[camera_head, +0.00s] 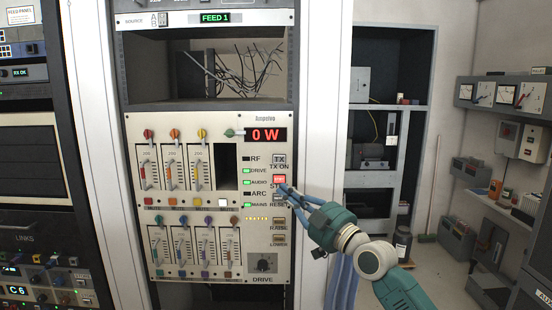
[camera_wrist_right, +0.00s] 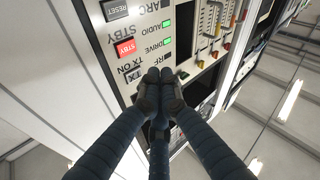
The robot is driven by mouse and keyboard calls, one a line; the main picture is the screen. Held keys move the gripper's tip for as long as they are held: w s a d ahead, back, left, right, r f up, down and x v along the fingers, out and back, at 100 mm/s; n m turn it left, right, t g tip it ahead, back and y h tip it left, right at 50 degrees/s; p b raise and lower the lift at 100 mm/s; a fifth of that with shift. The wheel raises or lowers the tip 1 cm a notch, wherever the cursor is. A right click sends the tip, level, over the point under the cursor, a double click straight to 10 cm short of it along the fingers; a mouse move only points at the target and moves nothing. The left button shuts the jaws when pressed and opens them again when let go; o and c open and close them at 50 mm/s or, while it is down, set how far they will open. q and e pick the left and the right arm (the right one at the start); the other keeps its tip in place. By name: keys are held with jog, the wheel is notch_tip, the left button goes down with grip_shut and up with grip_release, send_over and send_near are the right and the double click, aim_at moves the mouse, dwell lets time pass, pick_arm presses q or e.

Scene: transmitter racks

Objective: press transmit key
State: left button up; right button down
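The transmit key is a grey key marked TX (camera_head: 279,160), labelled TX ON, on the white Ampelog panel (camera_head: 260,210). It also shows in the right wrist view (camera_wrist_right: 132,74), unlit. Below it in the head view is the red lit STBY key (camera_head: 279,179), also seen in the wrist view (camera_wrist_right: 126,47). My right gripper (camera_head: 284,189) has its fingers together and empty, its tips in front of the panel just below the STBY key in the head view. In the wrist view the fingertips (camera_wrist_right: 160,78) appear beside the TX key. Contact cannot be told. My left gripper is not in view.
A red display (camera_head: 265,135) reads 0 W. DRIVE, AUDIO and MAINS lamps are green; RF and ARC are dark. A grey RESET key (camera_head: 279,197) sits close to the fingertips. Sliders (camera_head: 172,170) fill the panel's left. Open shelves (camera_head: 385,130) stand at right.

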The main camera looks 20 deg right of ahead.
aim_at(279, 159)
notch_tip(279, 159, up, 6)
jog(key=s+a+n+y, duration=0.1)
jog(key=s, duration=0.1)
jog(key=shift+a, duration=0.4)
jog(key=shift+f, duration=0.15)
jog(key=w+b, duration=0.2)
jog(key=w+d+b, duration=0.1)
jog(key=w+b, duration=0.2)
jog(key=w+d+b, duration=0.1)
jog(key=w+b, duration=0.2)
jog(key=shift+d+f, duration=0.15)
jog(key=shift+f, duration=0.05)
jog(key=shift+w+r, duration=0.2)
jog(key=shift+d, duration=0.1)
dwell(0.8)
